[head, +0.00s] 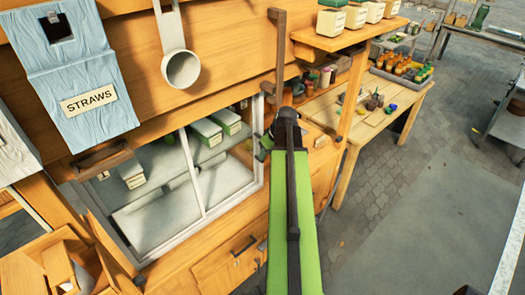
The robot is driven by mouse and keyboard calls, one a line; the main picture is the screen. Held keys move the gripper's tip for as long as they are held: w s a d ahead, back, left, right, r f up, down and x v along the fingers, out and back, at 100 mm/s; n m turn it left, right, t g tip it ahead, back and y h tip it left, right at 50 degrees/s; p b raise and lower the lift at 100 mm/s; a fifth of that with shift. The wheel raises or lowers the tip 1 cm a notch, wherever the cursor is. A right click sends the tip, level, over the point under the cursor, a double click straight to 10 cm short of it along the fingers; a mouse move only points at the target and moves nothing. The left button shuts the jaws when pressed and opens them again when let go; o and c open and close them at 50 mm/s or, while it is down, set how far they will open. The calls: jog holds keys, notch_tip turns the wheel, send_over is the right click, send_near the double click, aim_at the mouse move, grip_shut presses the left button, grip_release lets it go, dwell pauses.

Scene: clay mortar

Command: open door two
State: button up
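A white-framed glass front (190,170) with two panes stands low at left centre, split by an upright bar. It looks closed, and I see no number marking door two. A wooden panel (232,268) with a dark handle (244,245) is below it. A long brown bar handle (279,50) is on the wood above and to the right. My green arm reaches up from the bottom centre. My gripper (265,145) is at the right edge of the glass front. The arm hides most of it; whether it touches the frame cannot be told.
A blue box labelled STRAWS (85,95) and a metal cup holder (182,68) hang on the upper wood. A wooden table (365,115) stands behind. Paved floor (390,220) is clear at right.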

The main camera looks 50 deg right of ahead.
jog(key=w, duration=0.1)
jog(key=w+f+b, duration=0.1)
jog(key=w, duration=0.1)
jog(key=shift+d+f, duration=0.1)
jog(key=shift+c, duration=0.3)
grip_shut()
dwell(1.1)
